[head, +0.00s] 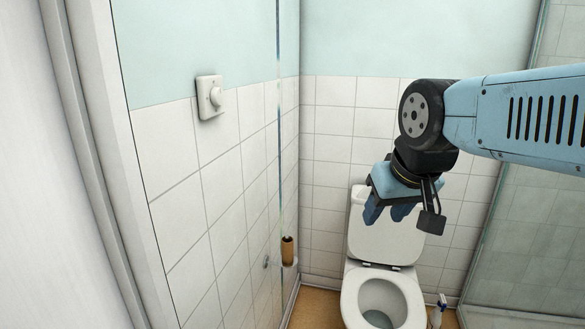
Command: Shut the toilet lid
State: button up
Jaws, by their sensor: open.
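The white toilet (352,298) stands against the back tiled wall, with its bowl facing me. Its lid (385,247) is raised and leans back upright against the tank. The seat ring (409,294) lies down on the bowl, and the bowl opening shows. My gripper (388,217) hangs in front of the upper part of the lid in the picture, with its blue fingers apart and empty. It hides part of the lid's top edge and the tank. I cannot tell how far it is from the lid in depth.
A toilet paper roll holder (288,252) sticks out from the left wall. A white switch (210,97) is higher on that wall. A small bottle-like item (437,312) stands right of the toilet. A glass shower panel (530,240) is at the right. A strip of brown floor shows around the toilet.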

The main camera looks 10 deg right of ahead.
aim_at(386, 241)
jog(key=z, duration=0.65)
jog(key=i, duration=1.1)
jog(key=z, duration=0.15)
